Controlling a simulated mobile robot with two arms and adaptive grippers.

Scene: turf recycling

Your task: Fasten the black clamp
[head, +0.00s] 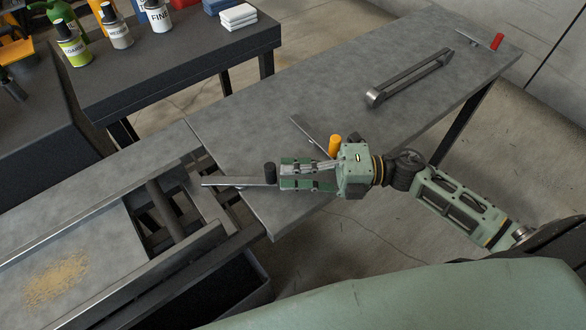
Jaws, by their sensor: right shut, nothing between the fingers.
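The black clamp (270,173) shows as a short black upright handle near the left end of the grey table. A flat metal bar (236,182) lies beside it and reaches left over the table's edge. My right gripper (284,176) comes in from the right, low over the table. Its fingers are shut and empty, with the tips right beside the black handle. I cannot tell whether they touch it. The gripper hides part of the clamp and of the bar's right end. My left gripper is not in view.
An orange handle (335,145) with a metal bar (309,131) stands just behind my right gripper. A long metal handle (410,80) and a red-handled clamp (497,41) are farther right on the grey table (250,110). Bottles (74,45) stand on the dark table behind.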

